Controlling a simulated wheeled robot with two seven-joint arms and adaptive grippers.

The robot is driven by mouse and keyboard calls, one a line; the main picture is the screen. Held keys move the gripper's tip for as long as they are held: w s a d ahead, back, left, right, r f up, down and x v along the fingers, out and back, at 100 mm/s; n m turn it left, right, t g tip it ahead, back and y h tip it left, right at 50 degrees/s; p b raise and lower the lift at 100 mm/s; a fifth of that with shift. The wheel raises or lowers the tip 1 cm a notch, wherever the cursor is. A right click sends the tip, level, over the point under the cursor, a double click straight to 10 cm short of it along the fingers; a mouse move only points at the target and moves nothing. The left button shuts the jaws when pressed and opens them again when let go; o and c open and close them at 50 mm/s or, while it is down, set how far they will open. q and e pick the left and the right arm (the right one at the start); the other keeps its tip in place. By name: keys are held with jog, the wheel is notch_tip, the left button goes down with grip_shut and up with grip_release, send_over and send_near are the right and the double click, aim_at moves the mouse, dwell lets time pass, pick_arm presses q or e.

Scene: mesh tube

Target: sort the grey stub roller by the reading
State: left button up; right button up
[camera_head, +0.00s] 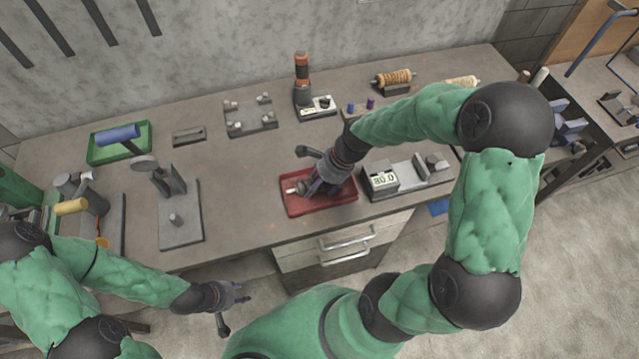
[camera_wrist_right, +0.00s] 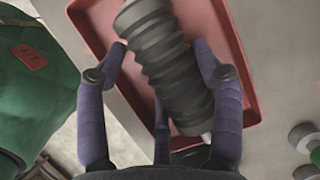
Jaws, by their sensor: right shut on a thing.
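The grey stub roller (camera_wrist_right: 165,62) is a dark grey ribbed cylinder between the fingers of my right gripper (camera_wrist_right: 165,100). My right gripper (camera_head: 318,186) is shut on it, over the red tray (camera_head: 330,205). The tray also shows behind the roller in the right wrist view (camera_wrist_right: 225,40). I cannot tell whether the roller touches the tray floor. In the head view the gripper hides most of the roller. A gauge with a display (camera_head: 383,180), apparently reading 80.0, stands right of the tray. My left gripper (camera_head: 233,305) is open and empty, off the table's front edge.
A green tray (camera_head: 140,150) with a blue-handled tool lies at the back left. A grey stand (camera_head: 180,230) is left of the red tray. A fixture with posts (camera_head: 250,118), an orange-black device (camera_head: 302,80) and spools (camera_head: 394,77) line the back. Table between is clear.

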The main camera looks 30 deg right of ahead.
jog(key=shift+f, duration=0.3)
jog(key=shift+p, duration=0.4)
dwell(1.2)
jog(key=o, duration=1.5)
jog(key=shift+o, duration=0.2)
jog(key=w+a+r+p+v, duration=0.1)
jog(key=p+v, duration=0.6)
jog(key=v, duration=1.1)
jog(key=shift+a+r, duration=0.2)
jog(key=shift+a, duration=0.25)
